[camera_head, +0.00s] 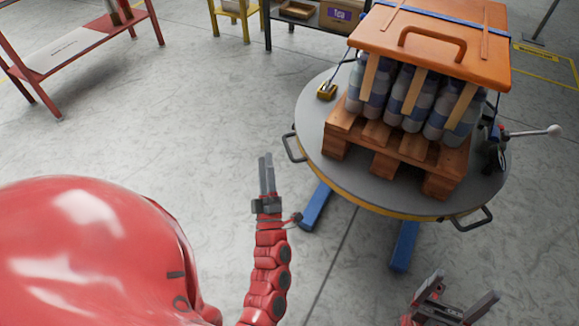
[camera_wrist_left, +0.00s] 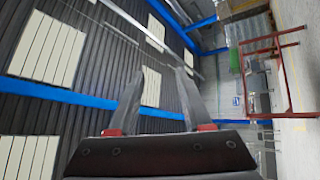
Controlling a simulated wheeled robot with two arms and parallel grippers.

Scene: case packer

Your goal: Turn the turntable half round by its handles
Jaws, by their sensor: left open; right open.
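The round grey turntable (camera_head: 325,172) stands at the right in the head view. It has one dark loop handle (camera_head: 291,147) on its left rim and another loop handle (camera_head: 472,219) on its front right rim. My left gripper (camera_head: 266,160) points up, just left of the left handle in the picture and apart from it. Its two fingers also show in the left wrist view (camera_wrist_left: 158,90), spread with nothing between them. My right gripper (camera_head: 464,292) is at the bottom right, below the front handle in the picture, open and empty.
A wooden pallet (camera_head: 395,150) on the turntable carries strapped grey bottles under an orange lid (camera_head: 440,45). A lever with a white knob (camera_head: 553,131) sticks out at the right. Blue legs (camera_head: 316,206) stand below. A red bench (camera_head: 75,50) is at upper left. Floor between is clear.

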